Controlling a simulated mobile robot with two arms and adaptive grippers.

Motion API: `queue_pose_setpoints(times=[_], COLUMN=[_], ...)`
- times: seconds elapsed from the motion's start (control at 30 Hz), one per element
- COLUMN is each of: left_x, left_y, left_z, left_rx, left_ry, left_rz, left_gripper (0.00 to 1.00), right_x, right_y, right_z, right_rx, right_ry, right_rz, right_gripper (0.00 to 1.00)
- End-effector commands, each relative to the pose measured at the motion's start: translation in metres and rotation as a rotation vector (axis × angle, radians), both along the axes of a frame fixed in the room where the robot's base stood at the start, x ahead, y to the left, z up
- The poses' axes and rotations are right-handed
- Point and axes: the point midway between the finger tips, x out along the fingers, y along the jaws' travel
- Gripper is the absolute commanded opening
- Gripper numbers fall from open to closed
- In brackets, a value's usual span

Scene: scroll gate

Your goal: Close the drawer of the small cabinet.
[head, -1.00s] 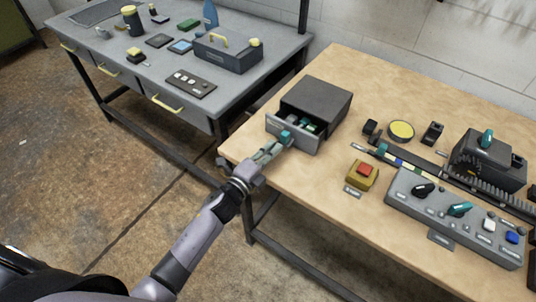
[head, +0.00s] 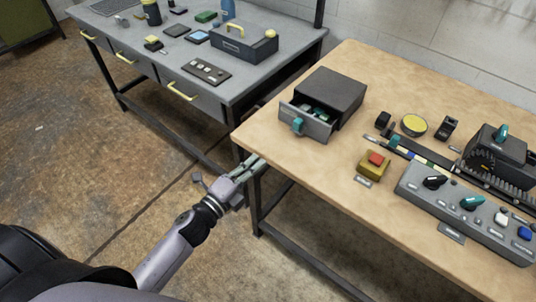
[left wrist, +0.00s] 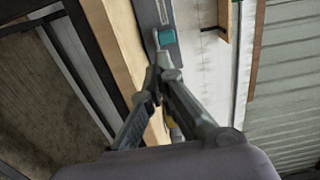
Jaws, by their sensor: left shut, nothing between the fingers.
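The small dark cabinet (head: 338,90) stands on the wooden table near its left corner. Its drawer (head: 304,120) is pulled partly out, with small items visible inside. A teal handle (head: 298,126) sits on the drawer front, and it also shows in the left wrist view (left wrist: 165,37). My left gripper (head: 254,163) is shut and empty, just off the table's left edge, in front of and below the drawer and apart from it. In the left wrist view its fingers (left wrist: 158,72) are together, pointing toward the handle. My right gripper is not in view.
A yellow box with a red button (head: 374,163), a control panel (head: 465,213) and a dark rail of parts stand to the right on the wooden table (head: 300,164). A grey workbench (head: 228,83) with a toolbox (head: 244,46) stands at the left.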

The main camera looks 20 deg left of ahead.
Motion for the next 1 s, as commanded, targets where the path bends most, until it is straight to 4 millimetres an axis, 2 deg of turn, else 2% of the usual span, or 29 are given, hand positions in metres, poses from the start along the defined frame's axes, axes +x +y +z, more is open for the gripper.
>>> queue_pose_setpoints(times=[0.17, 0.3, 0.4, 0.53, 0.67, 0.77, 1.0], left_x=[0.003, 0.002, 0.000, -0.001, 0.008, 0.023, 0.071], left_y=[0.002, -0.004, -0.011, -0.016, -0.020, -0.025, -0.043], left_z=[-0.001, -0.001, -0.001, 0.001, 0.003, 0.005, 0.006], left_rx=[-0.006, -0.005, -0.001, 0.002, 0.001, 0.002, 0.000], left_ry=[-0.033, -0.025, -0.010, 0.002, 0.004, 0.002, 0.001], left_rz=[0.027, 0.025, 0.010, -0.004, -0.006, -0.005, -0.006], left_gripper=[0.00, 0.00, 0.00, 0.00, 0.00, 0.00, 0.00], right_x=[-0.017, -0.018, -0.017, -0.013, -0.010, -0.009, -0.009], right_y=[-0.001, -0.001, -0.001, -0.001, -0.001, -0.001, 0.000], right_z=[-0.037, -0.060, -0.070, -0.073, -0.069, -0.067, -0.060], right_rx=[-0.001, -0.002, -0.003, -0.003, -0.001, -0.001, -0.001], right_ry=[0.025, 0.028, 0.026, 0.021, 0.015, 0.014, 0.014], right_rz=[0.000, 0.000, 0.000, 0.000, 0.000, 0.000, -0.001], right_gripper=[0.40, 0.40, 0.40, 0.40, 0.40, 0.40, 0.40])
